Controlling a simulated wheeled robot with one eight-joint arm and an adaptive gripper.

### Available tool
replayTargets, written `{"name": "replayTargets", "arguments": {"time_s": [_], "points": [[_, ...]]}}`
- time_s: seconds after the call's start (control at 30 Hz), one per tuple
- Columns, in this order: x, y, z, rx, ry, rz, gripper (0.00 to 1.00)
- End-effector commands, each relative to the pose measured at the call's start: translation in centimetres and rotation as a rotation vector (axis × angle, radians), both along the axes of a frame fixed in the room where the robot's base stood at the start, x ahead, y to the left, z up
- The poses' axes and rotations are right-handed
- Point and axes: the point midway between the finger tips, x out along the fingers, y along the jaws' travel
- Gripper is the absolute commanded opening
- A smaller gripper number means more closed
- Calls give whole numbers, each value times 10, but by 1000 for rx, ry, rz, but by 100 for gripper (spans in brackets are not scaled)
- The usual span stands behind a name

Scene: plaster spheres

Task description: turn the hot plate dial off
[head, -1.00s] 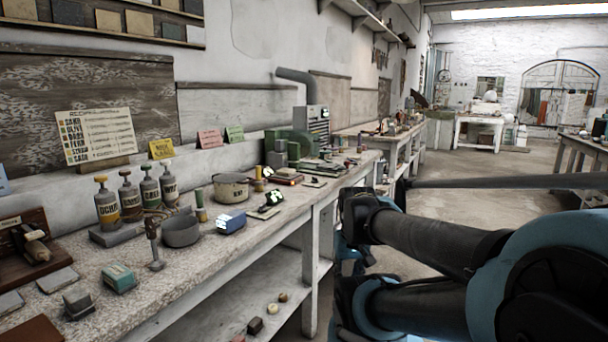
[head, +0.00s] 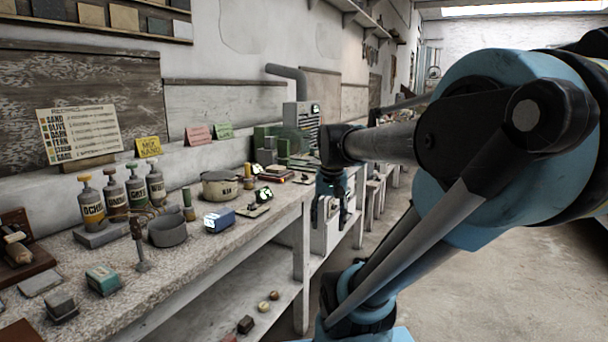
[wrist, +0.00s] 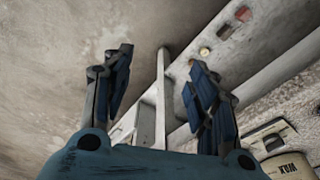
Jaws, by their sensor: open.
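My gripper (head: 332,206) hangs with its fingers down, in front of the bench's front edge and to the right of the wax pot in the head view. In the wrist view its two blue fingers (wrist: 160,84) are spread wide with nothing between them. A cream wax pot (head: 219,187) stands on the bench; its labelled side (wrist: 288,166) shows at the lower right of the wrist view.
A lower shelf (head: 215,305) holds small pieces. The floor (head: 480,290) on the right looks clear.

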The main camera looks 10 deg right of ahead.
Motion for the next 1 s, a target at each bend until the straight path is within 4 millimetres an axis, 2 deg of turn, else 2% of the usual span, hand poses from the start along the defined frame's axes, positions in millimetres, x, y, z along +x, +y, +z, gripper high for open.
{"name": "replayTargets", "arguments": {"time_s": [0.03,0.2,0.5,0.8,1.0], "points": [[16,0,15,4,4,-29,53],[65,0,59,21,22,-138,53],[157,1,122,44,52,-331,53],[253,2,164,63,81,-525,53],[317,2,181,71,98,-655,53]]}}
